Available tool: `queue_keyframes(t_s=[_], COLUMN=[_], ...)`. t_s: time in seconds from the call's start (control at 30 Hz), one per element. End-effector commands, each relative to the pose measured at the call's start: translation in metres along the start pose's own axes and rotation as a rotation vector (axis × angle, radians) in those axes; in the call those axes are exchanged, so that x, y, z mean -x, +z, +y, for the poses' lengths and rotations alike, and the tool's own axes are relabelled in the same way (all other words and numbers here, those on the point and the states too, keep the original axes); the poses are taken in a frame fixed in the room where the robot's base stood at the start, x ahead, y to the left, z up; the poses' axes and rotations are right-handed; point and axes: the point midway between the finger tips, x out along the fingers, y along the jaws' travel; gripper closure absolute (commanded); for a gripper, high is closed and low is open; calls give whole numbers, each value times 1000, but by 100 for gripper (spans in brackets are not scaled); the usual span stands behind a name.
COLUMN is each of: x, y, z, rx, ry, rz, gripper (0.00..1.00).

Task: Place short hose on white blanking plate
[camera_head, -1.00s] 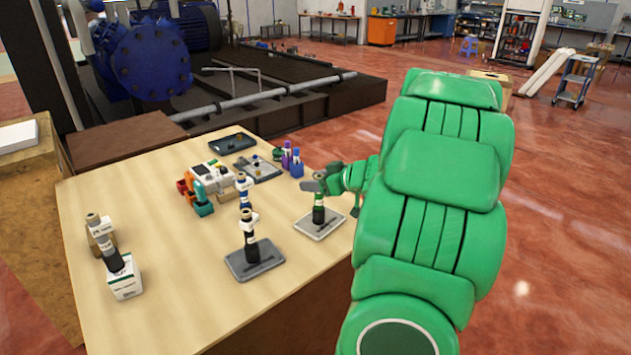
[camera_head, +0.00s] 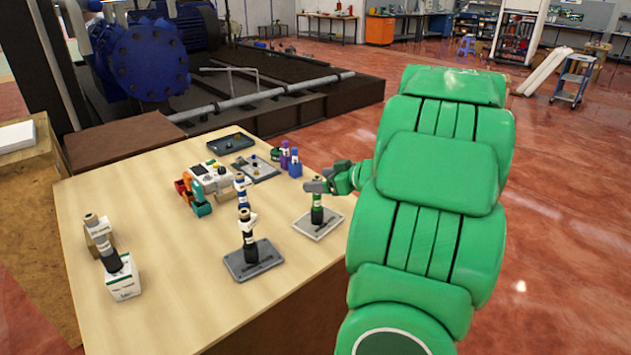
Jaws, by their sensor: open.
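A short hose (camera_head: 317,215), a small dark green upright cylinder, stands on the white blanking plate (camera_head: 332,219) near the table's right edge. The plate is pale, flat and rectangular. My gripper (camera_head: 316,186) is open at the top of the hose, reaching in from the right. Its fingers are small in this view, and I cannot tell if they touch the hose. The hose's top end is partly hidden by the fingers.
A dark grey plate (camera_head: 272,252) with a black upright fitting (camera_head: 249,250) stands to the left. A white box (camera_head: 124,284) and a small multicoloured device (camera_head: 208,178) are farther left. Purple and blue bottles (camera_head: 290,160) and a black tray (camera_head: 231,142) sit behind.

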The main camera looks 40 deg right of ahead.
Motion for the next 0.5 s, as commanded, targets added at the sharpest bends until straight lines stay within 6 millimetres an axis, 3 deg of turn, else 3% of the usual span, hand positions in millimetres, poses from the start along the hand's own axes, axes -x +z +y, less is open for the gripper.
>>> queue_keyframes(t_s=[0.5], x=[61], y=[1], z=[1], rx=[-1], ry=[3], rz=[-1], gripper=[20])
